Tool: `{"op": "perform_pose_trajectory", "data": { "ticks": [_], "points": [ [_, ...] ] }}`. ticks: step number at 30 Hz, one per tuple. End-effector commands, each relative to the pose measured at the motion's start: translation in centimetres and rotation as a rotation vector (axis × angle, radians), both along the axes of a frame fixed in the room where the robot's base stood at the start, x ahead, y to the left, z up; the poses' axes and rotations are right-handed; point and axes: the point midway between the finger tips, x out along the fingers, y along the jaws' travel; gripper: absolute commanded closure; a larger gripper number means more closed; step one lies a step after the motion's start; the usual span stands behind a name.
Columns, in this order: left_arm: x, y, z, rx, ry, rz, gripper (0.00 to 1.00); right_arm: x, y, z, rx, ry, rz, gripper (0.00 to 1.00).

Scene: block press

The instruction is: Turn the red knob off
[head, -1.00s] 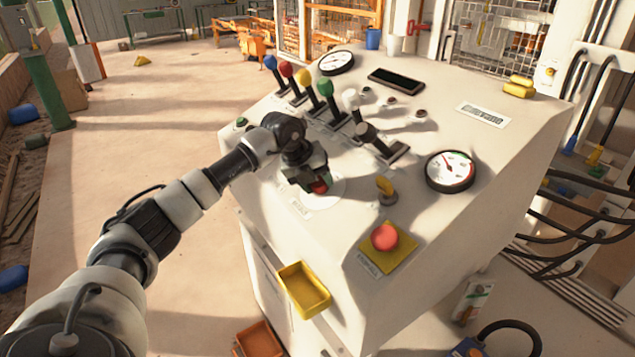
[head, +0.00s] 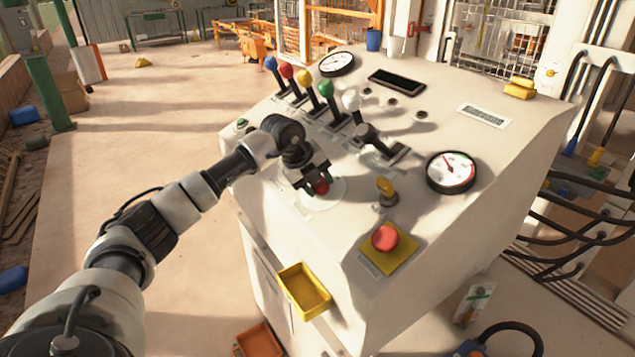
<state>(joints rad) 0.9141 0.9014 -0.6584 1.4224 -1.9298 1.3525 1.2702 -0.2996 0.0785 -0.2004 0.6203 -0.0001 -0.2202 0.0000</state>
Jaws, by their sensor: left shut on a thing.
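The red knob (head: 320,187) sits on a pale round dial plate (head: 338,193) on the sloped top of the white control console. My left gripper (head: 316,180) reaches in from the left and points down over the knob. Its dark fingers are shut on the knob, one to each side. The gripper and wrist hide part of the knob and of the dial plate, so the knob's pointer cannot be read. My right gripper is not in view.
Levers with coloured balls, such as the green one (head: 326,88), stand just behind my gripper. A yellow key switch (head: 386,188), a red push button (head: 384,238) and a gauge (head: 451,171) lie to the right. A yellow tray (head: 304,290) hangs at the front edge.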

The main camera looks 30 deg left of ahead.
Motion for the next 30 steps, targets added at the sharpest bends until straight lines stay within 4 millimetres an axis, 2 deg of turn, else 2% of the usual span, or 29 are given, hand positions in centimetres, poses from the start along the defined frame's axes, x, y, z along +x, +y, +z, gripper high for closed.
{"op": "perform_pose_trajectory", "data": {
  "ticks": [5,6,10,21,25,30],
  "points": [
    [0.1,0.2,0.3,0.001,-0.007,0.004,0.8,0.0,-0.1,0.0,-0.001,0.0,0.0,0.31],
    [0.1,0.2,0.3,0.001,-0.007,0.004,0.52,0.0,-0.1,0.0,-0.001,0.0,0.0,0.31],
    [0.1,0.1,0.2,0.001,-0.005,0.002,0.32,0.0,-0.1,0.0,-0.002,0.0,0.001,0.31],
    [-0.2,0.2,0.5,0.002,-0.004,0.0,0.31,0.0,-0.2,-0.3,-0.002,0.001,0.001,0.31],
    [-1.1,0.7,2.1,0.003,-0.006,0.0,0.31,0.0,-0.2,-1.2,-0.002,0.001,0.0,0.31],
    [-2.6,1.5,5.2,0.003,-0.008,0.001,0.31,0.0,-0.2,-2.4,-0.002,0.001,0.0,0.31]
  ]
}}
